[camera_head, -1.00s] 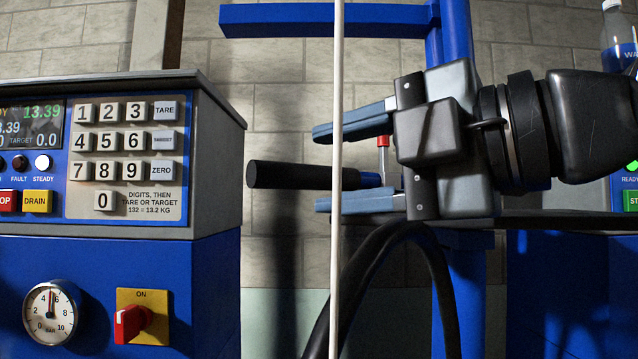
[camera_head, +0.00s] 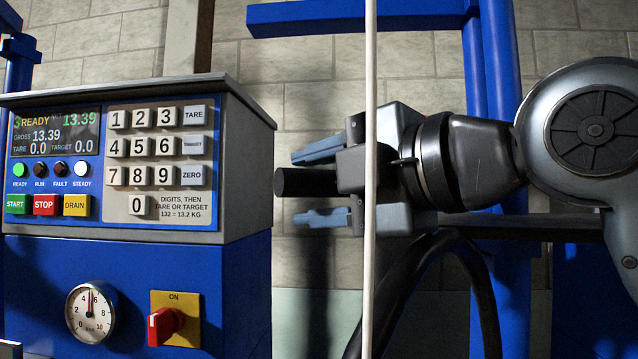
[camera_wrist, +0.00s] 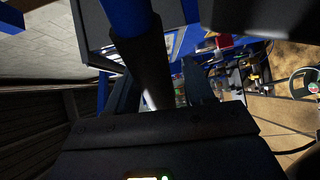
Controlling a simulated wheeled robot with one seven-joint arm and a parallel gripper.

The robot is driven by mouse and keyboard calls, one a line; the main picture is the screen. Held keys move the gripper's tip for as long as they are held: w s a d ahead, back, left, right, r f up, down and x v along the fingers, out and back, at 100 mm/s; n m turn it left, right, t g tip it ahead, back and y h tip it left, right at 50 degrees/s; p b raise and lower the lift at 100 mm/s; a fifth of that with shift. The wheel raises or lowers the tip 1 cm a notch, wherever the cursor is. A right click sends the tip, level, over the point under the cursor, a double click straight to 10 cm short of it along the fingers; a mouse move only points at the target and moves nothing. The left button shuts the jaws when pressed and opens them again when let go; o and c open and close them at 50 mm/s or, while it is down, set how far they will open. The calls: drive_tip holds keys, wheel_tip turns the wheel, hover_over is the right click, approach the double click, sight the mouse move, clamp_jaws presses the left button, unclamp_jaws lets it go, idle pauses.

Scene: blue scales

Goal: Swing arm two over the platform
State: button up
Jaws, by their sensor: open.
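The black handle grip (camera_head: 302,182) points left in the head view, level and between my jaws. In the wrist view the black grip (camera_wrist: 150,65) runs on from a blue bar (camera_wrist: 128,15). My gripper (camera_head: 312,184) is open, with one blue-grey finger above the grip and one below, and gaps show between them. My gripper body hides the grip's right end and how it joins arm two. I cannot make out the platform in either view.
A scale console (camera_head: 165,160) with keypad stands at left, its display reading READY and 13.39. A red switch (camera_head: 165,325) and dial (camera_head: 90,312) sit below. A thin white pole (camera_head: 370,270) crosses in front of my gripper. A black hose (camera_head: 420,270) loops underneath. Blue posts (camera_head: 490,130) stand behind.

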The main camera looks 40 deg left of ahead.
drive_tip(key=shift+c, duration=0.2)
clamp_jaws()
drive_tip(key=shift+d, duration=0.1)
